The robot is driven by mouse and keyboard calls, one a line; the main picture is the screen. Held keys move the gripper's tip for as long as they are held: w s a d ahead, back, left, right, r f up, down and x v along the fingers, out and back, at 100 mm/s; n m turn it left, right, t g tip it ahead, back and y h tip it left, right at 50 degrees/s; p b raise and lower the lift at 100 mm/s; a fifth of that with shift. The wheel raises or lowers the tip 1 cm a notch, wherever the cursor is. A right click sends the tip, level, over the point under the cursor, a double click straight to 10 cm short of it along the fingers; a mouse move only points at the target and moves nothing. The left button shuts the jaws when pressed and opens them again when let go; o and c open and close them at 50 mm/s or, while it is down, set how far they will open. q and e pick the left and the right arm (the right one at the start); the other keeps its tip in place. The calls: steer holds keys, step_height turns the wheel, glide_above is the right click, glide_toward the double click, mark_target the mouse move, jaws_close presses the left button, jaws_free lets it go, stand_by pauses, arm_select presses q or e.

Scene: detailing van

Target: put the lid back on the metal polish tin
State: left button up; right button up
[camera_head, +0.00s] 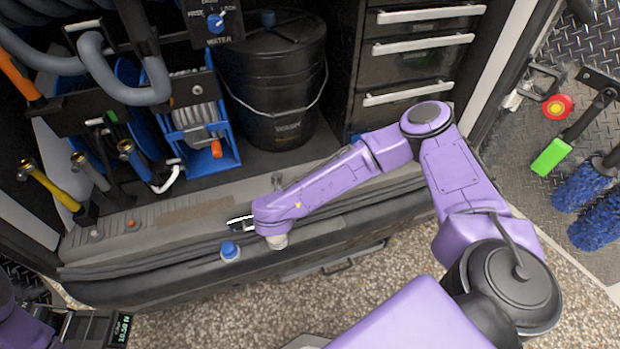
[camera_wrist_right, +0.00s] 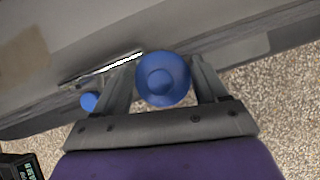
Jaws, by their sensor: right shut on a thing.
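My right gripper (camera_wrist_right: 162,78) is shut on a round blue lid-like piece (camera_wrist_right: 165,80) with a raised centre, gripped between its two fingers. In the head view the right gripper (camera_head: 275,240) points down over the front edge of the van sill, and a pale part of what it holds shows below it. A second small thing with a blue top (camera_head: 230,250) stands just left of the gripper at the sill edge. It also shows in the wrist view (camera_wrist_right: 89,101), beside the left finger. I cannot read a label on either.
A thin black and white item (camera_head: 240,223) lies on the sill (camera_head: 150,225) behind the gripper. A black bucket (camera_head: 275,85), a blue hose reel (camera_head: 197,120) and drawers (camera_head: 415,55) stand behind. A dark box with a lit display (camera_head: 100,328) is at lower left.

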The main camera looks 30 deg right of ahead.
steer(key=shift+w+a, duration=0.2)
steer(key=shift+a, duration=0.3)
step_height(320, 180, down, 6)
steer(key=b, duration=0.4)
steer(key=shift+r+b, duration=0.1)
steer(key=shift+b, duration=0.3)
steer(key=shift+f, duration=0.3)
steer(key=shift+f, duration=0.1)
stand_by(0.5)
stand_by(0.7)
steer(key=o, duration=1.1)
steer(key=shift+c, duration=0.2)
